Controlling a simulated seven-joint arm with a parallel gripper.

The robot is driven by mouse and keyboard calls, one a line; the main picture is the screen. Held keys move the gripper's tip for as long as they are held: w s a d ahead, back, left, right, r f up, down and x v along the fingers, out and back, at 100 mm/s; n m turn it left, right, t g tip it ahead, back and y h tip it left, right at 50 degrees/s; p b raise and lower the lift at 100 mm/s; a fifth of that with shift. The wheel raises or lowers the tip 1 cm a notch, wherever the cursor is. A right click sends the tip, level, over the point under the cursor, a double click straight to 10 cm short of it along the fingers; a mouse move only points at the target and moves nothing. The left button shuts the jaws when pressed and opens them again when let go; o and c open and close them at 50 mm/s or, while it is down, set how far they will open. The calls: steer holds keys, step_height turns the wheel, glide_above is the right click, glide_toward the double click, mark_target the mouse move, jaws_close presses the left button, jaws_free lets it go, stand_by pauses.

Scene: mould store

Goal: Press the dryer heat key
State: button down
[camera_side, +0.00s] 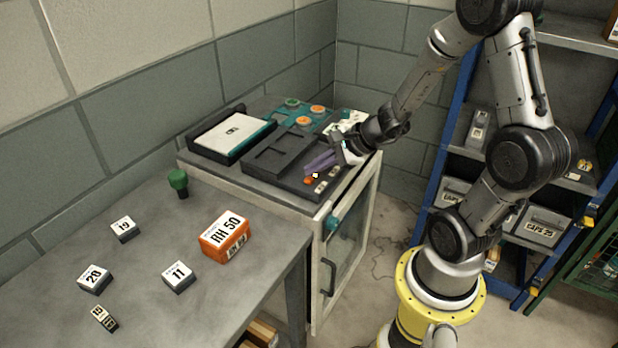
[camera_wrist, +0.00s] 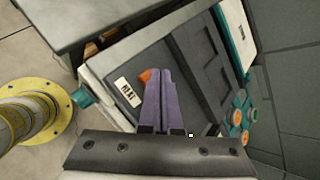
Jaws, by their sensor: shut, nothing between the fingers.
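The dryer (camera_side: 332,262) is a pale cabinet with a glass door and a dark top panel. An orange key (camera_side: 309,181) sits near the panel's front edge. In the wrist view the orange key (camera_wrist: 147,76) shows beside my left finger, partly hidden by it. A white label (camera_wrist: 128,92) next to it seems to read HEAT. My gripper (camera_side: 308,163) has purple fingers, shut and empty, low over the panel and just behind the key in the side view. I cannot tell whether the fingers touch anything.
A white-topped tray (camera_side: 232,134) and a dark recessed tray (camera_side: 283,154) lie left of my gripper. Green and orange knobs (camera_side: 317,109) stand at the back. The grey table (camera_side: 140,285) holds an orange RH 50 box (camera_side: 224,236) and several small numbered blocks. Blue shelving (camera_side: 450,135) stands right.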

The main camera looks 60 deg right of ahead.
mark_target(314, 183)
steer(key=shift+f, duration=0.4)
stand_by(0.3)
steer(key=shift+r, duration=0.9)
steer(key=shift+r, duration=0.1)
step_height(314, 183, up, 6)
steer(key=shift+f, duration=0.1)
stand_by(0.4)
steer(key=shift+a, duration=0.1)
